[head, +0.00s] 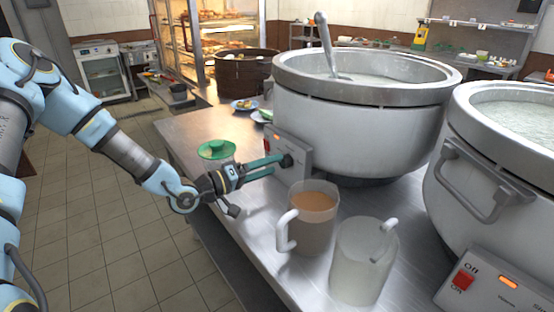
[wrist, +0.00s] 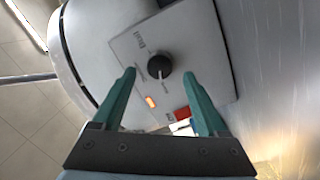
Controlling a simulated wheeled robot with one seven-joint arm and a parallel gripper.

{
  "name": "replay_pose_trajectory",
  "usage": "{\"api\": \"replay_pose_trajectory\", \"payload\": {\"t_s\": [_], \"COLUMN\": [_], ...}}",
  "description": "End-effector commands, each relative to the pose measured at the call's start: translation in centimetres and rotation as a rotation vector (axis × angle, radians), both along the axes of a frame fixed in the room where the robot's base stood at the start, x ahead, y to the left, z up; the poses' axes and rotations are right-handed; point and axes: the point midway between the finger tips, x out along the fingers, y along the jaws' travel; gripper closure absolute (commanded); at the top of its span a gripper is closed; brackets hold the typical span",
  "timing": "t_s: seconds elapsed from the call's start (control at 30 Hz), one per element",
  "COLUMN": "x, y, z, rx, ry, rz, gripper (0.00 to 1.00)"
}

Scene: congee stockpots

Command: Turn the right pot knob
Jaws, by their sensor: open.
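Two large grey stockpots stand on the steel counter. The right pot (head: 500,165) is cut off by the right edge of the head view. Its control panel (head: 490,285) shows a lit orange light and a red switch, but no knob is visible there. My gripper (head: 272,176) is at the control panel of the left pot (head: 350,125). In the wrist view a round black knob (wrist: 158,66) on a grey panel (wrist: 195,45) lies between the tips of my open green fingers. The fingers stand on either side of it with gaps; contact is not visible.
A cup of brown liquid (head: 312,215) and an empty translucent mug (head: 362,262) stand close to my gripper, in front of the pots. A green-rimmed dish (head: 216,150) and a small plate (head: 244,105) sit farther back. A ladle (head: 326,45) rests in the left pot.

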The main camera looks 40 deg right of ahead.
Motion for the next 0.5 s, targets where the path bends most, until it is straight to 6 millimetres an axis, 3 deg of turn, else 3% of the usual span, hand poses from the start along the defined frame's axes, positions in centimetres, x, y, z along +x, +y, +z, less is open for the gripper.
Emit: {"api": "replay_pose_trajectory", "payload": {"t_s": [0.2, 0.5], "x": [-0.3, -0.4], "y": [-2.3, -2.6], "z": [0.1, 0.0], "rx": [0.000, 0.000], "ry": [-0.001, 0.000], "rz": [0.000, 0.001], "gripper": [0.24, 0.24]}}
